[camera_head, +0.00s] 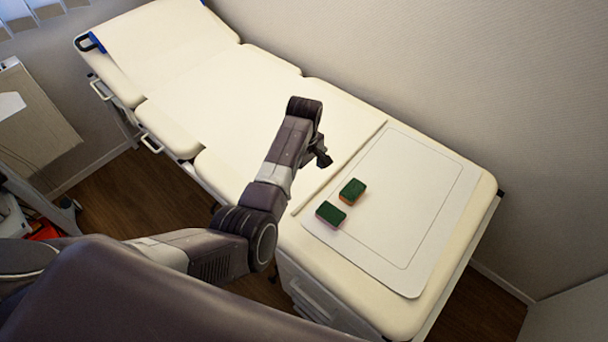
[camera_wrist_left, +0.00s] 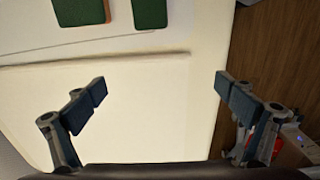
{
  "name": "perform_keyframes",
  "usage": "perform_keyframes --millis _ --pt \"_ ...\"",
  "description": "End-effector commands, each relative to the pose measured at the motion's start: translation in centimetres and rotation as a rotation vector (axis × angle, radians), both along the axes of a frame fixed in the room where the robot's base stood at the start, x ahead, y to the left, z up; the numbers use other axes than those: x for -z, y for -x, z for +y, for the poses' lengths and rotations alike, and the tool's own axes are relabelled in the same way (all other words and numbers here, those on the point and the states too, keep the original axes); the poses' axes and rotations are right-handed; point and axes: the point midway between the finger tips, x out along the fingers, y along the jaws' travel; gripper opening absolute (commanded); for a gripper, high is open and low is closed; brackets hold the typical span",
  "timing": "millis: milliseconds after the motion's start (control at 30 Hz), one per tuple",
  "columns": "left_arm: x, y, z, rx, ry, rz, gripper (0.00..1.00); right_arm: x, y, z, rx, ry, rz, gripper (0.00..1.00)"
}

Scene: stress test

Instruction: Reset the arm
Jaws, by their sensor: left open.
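My left gripper (camera_head: 322,156) is above the cream examination bed (camera_head: 225,85), left of the white mat. In the left wrist view its two fingers (camera_wrist_left: 160,95) are spread wide with nothing between them. Two sponges with green tops lie on the mat, one upper (camera_head: 353,191) and one lower (camera_head: 331,213). They also show at the top of the left wrist view, one at the left (camera_wrist_left: 82,11) and one at the right (camera_wrist_left: 150,13), apart from the fingers. My right gripper does not show.
The white mat (camera_head: 440,185) has a thin outline and lies at the bed's near end. A thin raised strip (camera_head: 340,168) runs along its left edge. The wall (camera_head: 480,70) stands behind the bed. Wooden floor (camera_head: 125,195) shows at the left.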

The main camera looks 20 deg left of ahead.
Motion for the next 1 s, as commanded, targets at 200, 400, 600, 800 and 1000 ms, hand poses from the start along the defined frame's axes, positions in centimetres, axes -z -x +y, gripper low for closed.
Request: perform_keyframes --millis 200,400,600,800,1000 --pt "-1.9 0.0 0.0 0.000 -0.001 0.000 0.97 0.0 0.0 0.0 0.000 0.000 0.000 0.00" --pt "-2.1 0.0 0.0 0.000 0.000 0.001 0.97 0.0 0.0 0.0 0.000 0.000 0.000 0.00" --pt "-2.1 0.0 0.0 0.000 0.000 0.001 0.97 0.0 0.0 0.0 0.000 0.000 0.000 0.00" --pt "-1.9 0.1 0.1 0.004 -0.002 -0.001 0.97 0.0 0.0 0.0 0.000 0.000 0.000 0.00" --pt "0.3 3.1 2.3 0.108 -0.026 -0.031 0.97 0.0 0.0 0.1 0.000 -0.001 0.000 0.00"
